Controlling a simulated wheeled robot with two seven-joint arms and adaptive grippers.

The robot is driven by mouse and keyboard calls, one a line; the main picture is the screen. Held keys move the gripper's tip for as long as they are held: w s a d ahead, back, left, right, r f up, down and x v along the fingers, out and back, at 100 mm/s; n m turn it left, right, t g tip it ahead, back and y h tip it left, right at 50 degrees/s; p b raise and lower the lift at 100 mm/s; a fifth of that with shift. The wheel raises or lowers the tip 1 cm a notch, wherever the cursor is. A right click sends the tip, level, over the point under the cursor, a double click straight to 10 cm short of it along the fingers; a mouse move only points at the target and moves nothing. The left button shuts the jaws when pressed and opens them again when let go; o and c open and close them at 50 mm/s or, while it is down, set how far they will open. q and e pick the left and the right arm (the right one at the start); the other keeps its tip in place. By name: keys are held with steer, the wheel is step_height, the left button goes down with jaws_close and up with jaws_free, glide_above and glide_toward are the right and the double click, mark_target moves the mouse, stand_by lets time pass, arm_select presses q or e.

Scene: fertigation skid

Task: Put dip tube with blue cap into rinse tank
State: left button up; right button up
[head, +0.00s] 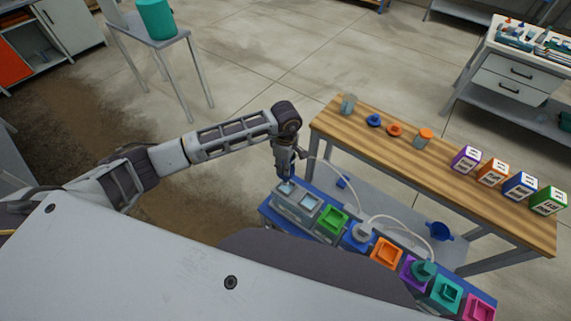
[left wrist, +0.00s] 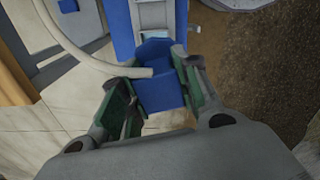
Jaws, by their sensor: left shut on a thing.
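My left gripper (head: 284,174) is shut on the blue cap (left wrist: 158,88) of the dip tube, just above the left end of the blue skid (head: 268,210). The white tube (head: 325,166) runs from the cap and arcs right toward the skid; it also shows in the left wrist view (left wrist: 80,48). Below the gripper is a grey, clear-walled twin tank (head: 297,207) with two pale blue openings. I cannot read a label that tells which is the rinse tank. The tube's lower end is hidden. My right gripper is not in view.
Green (head: 331,221), orange (head: 386,253) and other coloured square holders line the skid to the right. A second white tube (head: 407,229) loops there. A wooden bench (head: 440,175) behind holds jars, caps and coloured boxes. Open floor lies left of the bench.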

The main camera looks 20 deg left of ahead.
arm_select(q)
steer(key=n, duration=0.3)
steer(key=shift+w+f, duration=0.1)
steer(key=shift+w, duration=0.15)
steer(key=n, duration=0.6)
steer(key=shift+w+a+f, duration=0.1)
steer(key=shift+w, duration=0.25)
steer(key=shift+n, duration=1.3)
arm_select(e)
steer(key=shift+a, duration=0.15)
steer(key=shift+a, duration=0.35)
arm_select(q)
steer(key=shift+f, duration=0.15)
